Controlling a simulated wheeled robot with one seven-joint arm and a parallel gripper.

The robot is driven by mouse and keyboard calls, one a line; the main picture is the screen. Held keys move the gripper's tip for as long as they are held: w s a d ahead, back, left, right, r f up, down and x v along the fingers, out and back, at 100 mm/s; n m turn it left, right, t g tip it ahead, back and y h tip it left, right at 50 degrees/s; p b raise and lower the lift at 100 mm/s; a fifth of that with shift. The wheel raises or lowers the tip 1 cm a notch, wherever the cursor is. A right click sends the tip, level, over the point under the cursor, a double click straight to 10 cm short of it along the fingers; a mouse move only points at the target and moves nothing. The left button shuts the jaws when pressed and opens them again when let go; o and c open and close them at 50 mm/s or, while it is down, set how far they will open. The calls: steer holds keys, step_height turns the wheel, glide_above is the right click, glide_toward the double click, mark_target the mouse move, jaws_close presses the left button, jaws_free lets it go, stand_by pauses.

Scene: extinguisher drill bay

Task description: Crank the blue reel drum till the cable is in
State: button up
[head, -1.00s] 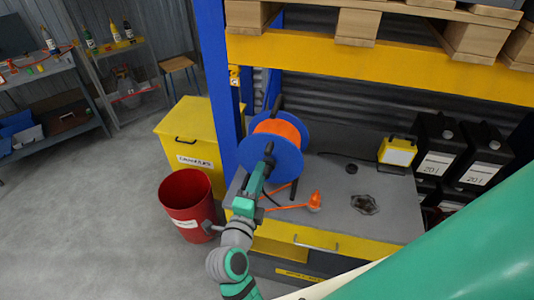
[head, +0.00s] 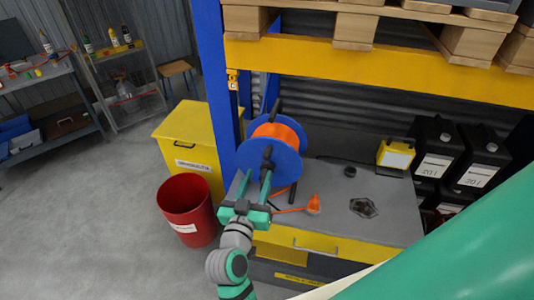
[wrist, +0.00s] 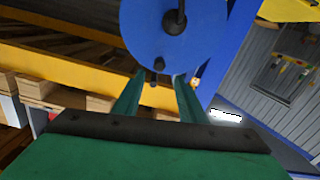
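The blue reel drum (head: 285,160) stands on the grey bench top, with orange cable (head: 280,131) wound between its flanges. A length of orange cable runs on the bench to an orange end piece (head: 314,204). A dark crank handle (head: 267,153) sits on the drum's near face. My gripper (head: 254,175) is open just in front of that face, its two green fingers apart. In the wrist view, the blue flange (wrist: 150,35) fills the top middle, and a small dark knob (wrist: 158,65) shows between and just beyond the fingertips (wrist: 158,76). I see no contact with it.
A red bin (head: 187,210) and yellow box (head: 190,140) stand left of the bench. A yellow lamp (head: 396,155) and black canisters (head: 438,145) are right.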

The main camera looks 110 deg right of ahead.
mark_target(265, 158)
steer(key=s+d, duration=0.2)
steer(key=d, duration=0.1)
steer(key=s+d+n, duration=0.1)
steer(key=d, duration=0.2)
steer(key=s+d+n, duration=0.1)
steer(key=s+d, duration=0.1)
steer(key=shift+s+d+r, duration=0.1)
steer(key=shift+s+d, duration=0.2)
steer(key=shift+d, duration=0.4)
jaws_close()
